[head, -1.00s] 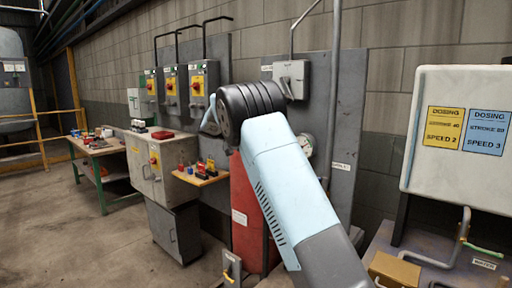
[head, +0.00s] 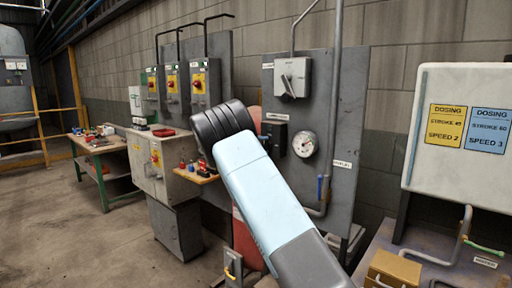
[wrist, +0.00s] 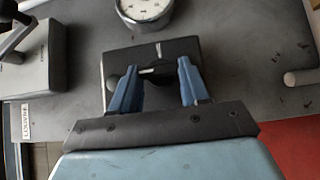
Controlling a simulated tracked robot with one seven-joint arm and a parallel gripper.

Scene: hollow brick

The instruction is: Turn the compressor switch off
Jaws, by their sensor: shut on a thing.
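A black switch box (head: 274,137) is mounted on the grey panel (head: 345,120) in the head view, below the grey switch box and left of the gauge. In the wrist view the black switch box (wrist: 175,52) lies straight ahead, with a small pale bar and a dark rounded knob on its face. My gripper (wrist: 158,72) reaches to it with its two blue fingers apart, one on each side of the face, shut on part of the black switch. The exact contact is hard to see.
A round gauge (head: 305,144) is close beside the black box; it also shows in the wrist view (wrist: 145,8). The grey switch box (head: 292,77) with a lever is above. A pipe (head: 333,100) runs down the panel. A red surface (wrist: 290,150) is at the wrist view's lower right.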

